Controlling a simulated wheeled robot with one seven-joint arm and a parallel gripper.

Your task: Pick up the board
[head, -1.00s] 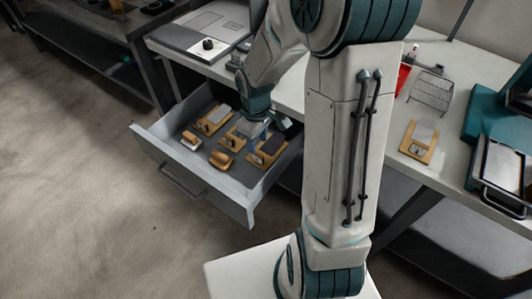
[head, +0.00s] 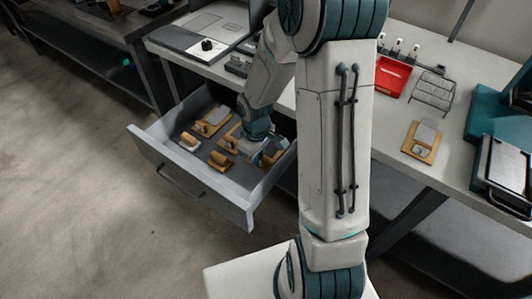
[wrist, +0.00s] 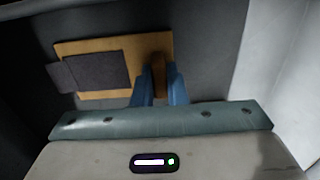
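A tan board (wrist: 110,94) with a dark grey pad (wrist: 97,73) and an upright brown block (wrist: 158,72) shows in the wrist view. It lies on the grey floor of the open drawer. My gripper's two blue fingers (wrist: 159,84) stand on either side of the brown block, close against it, and appear shut on it. In the head view, my gripper (head: 266,154) is down inside the drawer at its right side and hides most of this board.
The open drawer (head: 190,176) also holds several other small tan boards and blocks, left of my gripper. The drawer wall (wrist: 275,75) is close at right in the wrist view. On the worktop are a red tray (head: 392,78), a wire rack (head: 433,92) and another board (head: 421,141).

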